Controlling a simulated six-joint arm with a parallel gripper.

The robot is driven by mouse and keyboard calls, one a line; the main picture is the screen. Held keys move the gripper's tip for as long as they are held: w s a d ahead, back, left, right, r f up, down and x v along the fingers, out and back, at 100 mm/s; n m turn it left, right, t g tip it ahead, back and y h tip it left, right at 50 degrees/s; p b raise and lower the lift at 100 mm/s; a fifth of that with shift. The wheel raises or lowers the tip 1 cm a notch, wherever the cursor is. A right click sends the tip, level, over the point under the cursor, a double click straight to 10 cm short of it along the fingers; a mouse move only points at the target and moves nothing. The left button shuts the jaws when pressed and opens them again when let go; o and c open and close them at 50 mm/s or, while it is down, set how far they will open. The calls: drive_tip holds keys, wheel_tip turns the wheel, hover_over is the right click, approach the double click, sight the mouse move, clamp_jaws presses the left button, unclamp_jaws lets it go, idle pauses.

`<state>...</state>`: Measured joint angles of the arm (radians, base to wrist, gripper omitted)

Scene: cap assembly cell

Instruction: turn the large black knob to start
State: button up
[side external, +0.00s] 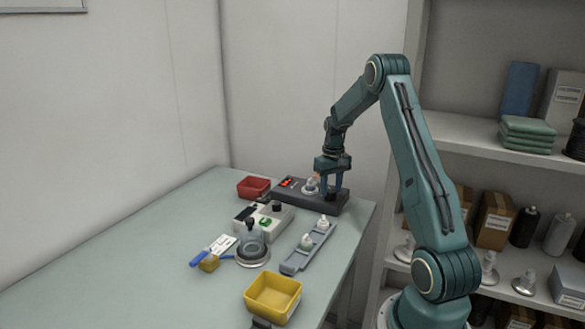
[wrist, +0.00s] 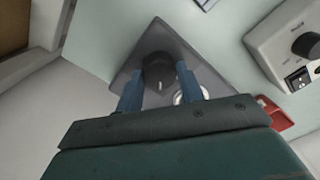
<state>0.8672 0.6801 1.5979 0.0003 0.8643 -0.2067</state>
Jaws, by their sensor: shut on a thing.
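The large black knob (wrist: 158,72) stands on a dark grey fixture base (wrist: 182,45) in the wrist view. A short white mark shows on the knob. My gripper (wrist: 160,82) has its two blue fingers on either side of the knob and is shut on it. In the side view, my gripper (side external: 334,190) points down at the right end of the same dark base (side external: 318,202). There the fingers partly hide the knob.
A white box with a smaller black knob (side external: 277,206) stands in front of the base. A red bin (side external: 253,187), a grey rail with white-topped parts (side external: 296,262), a round metal-based piece (side external: 252,254) and a yellow bin (side external: 272,297) are nearby. The table's left side is clear.

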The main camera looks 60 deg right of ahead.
sight(331, 190)
drive_tip(key=n, duration=0.4)
drive_tip(key=shift+n, duration=0.3)
drive_tip(key=n, duration=0.5)
idle(0.4)
drive_tip(key=o, duration=1)
drive_tip(key=shift+r, duration=0.1)
wheel_tip(331, 190, up, 14)
drive_tip(key=shift+f, duration=0.15)
